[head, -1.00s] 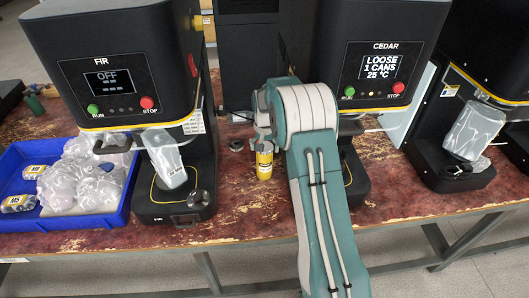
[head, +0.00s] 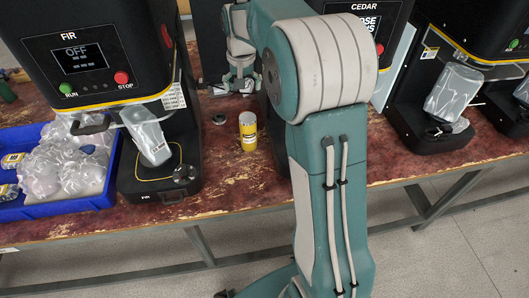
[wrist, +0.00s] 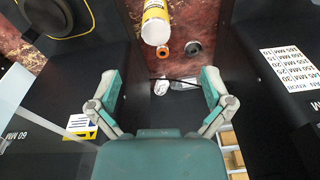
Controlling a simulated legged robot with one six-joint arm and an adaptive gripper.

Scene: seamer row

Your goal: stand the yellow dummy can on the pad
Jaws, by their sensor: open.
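The yellow dummy can (head: 248,131), with a pale label band, stands upright on the worn red table between the FIR and CEDAR machines. It also shows at the top of the wrist view (wrist: 156,22). My gripper (head: 232,88) is open and empty, behind and above the can in the head view, apart from it. In the wrist view its spread fingers (wrist: 160,85) have nothing between them. A yellow-outlined pad area (head: 158,160) lies on the FIR base, partly under a clear shield.
A dark round piece (head: 219,119) lies left of the can; an orange ring (wrist: 163,49) shows near it in the wrist view. A blue tray (head: 100,197) of bagged items is at the left. Machine housings hem in the gap on both sides.

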